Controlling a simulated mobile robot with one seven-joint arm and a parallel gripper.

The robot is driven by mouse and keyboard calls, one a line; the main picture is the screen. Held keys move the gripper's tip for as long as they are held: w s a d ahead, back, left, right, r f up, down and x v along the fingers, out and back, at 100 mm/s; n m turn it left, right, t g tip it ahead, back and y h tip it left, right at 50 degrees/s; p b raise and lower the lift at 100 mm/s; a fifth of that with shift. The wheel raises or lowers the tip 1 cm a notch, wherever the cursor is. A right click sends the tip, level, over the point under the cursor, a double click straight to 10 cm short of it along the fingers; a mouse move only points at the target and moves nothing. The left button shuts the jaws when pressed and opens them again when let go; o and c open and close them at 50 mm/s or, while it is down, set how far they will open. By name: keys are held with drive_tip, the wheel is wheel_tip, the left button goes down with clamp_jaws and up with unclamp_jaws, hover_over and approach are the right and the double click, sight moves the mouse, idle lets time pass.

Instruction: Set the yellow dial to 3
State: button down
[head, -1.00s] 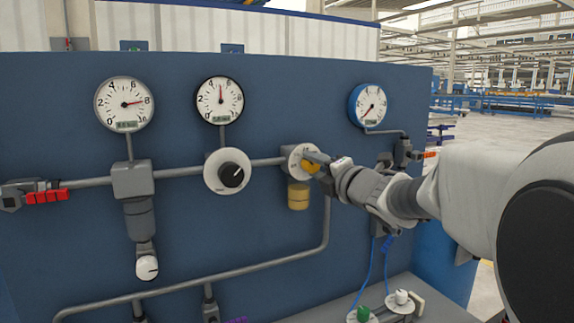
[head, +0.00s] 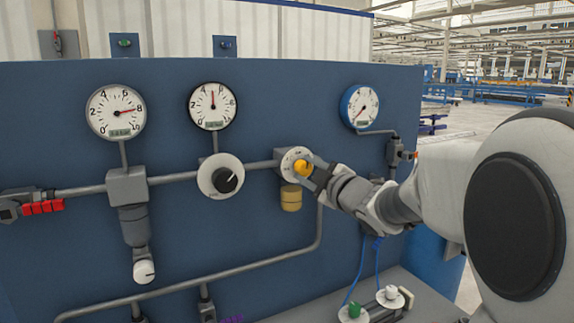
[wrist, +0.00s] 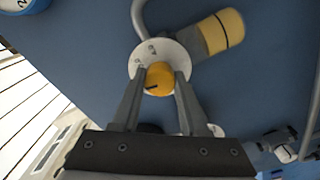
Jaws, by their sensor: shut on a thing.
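The yellow dial (head: 301,168) sits on a round white plate (head: 288,161) on the blue panel, right of the black dial. In the wrist view the yellow dial (wrist: 159,78) shows between the two fingers, with a dark pointer mark on it. My gripper (head: 308,171) is shut on the yellow dial, one finger on each side. In the wrist view my gripper (wrist: 160,80) covers part of the plate. A few marks show on the plate (wrist: 172,49), too small to read surely.
A yellow cylinder (head: 291,197) hangs below the dial. A black dial (head: 227,180) and several gauges (head: 212,105) are to the left and above. A blue-rimmed gauge (head: 360,106) is at upper right. Pipes (head: 190,283) run along the panel.

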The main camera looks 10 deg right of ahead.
drive_tip(key=m+p, duration=0.2)
drive_tip(key=m, duration=0.2)
drive_tip(key=shift+r+m, duration=0.1)
drive_tip(key=shift+m, duration=0.2)
drive_tip(key=shift+m+p, duration=0.8)
drive_tip(key=shift+m, duration=0.8)
drive_tip(key=shift+c, duration=2.2)
unclamp_jaws()
drive_tip(key=shift+s, duration=0.1)
